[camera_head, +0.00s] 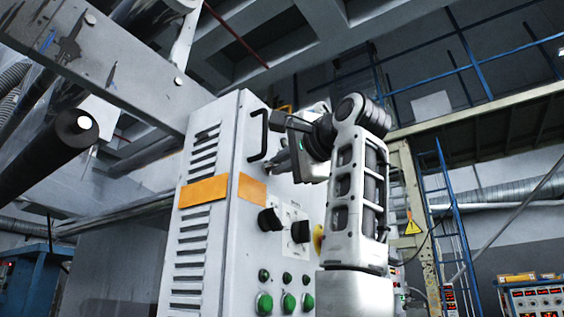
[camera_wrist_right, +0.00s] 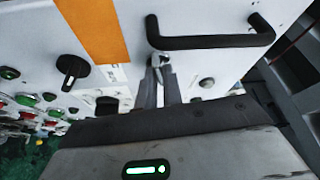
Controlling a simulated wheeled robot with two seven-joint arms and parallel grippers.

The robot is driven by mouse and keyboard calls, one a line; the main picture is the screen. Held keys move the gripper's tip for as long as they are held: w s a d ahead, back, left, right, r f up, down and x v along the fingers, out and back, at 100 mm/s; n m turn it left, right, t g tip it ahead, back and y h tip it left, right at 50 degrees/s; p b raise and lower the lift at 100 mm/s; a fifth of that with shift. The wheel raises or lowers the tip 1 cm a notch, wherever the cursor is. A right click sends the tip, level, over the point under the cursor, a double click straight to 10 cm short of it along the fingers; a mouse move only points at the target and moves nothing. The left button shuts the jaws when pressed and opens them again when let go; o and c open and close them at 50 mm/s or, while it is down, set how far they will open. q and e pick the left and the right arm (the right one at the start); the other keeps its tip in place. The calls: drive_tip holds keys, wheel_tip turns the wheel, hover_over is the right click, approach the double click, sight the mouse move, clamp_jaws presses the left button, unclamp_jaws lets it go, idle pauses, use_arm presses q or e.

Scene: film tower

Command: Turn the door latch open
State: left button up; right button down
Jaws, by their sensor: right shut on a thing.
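The cabinet door (camera_head: 243,150) is pale grey and looks closed. My right gripper (camera_head: 275,168) reaches it from the right, just below the black bar handle (camera_head: 259,136). In the right wrist view my gripper's narrow fingers (camera_wrist_right: 161,80) are shut on a small metallic door latch (camera_wrist_right: 158,61), beside the left end of the black handle (camera_wrist_right: 215,41). The fingers hide most of the latch, so its exact angle cannot be told. My left gripper is in neither view.
Black rotary knobs (camera_head: 270,220) and green buttons (camera_head: 265,303) sit on the panel below my right gripper. An orange band (camera_head: 204,191) crosses the cabinet. A dark roller (camera_head: 50,148) juts out at left. A blue ladder (camera_head: 441,215) stands behind at right.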

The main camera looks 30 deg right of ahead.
drive_tip(key=shift+m+g, duration=0.5)
drive_tip(key=shift+m, duration=0.7)
drive_tip(key=c, duration=1.5)
unclamp_jaws()
drive_tip(key=shift+c, duration=0.2)
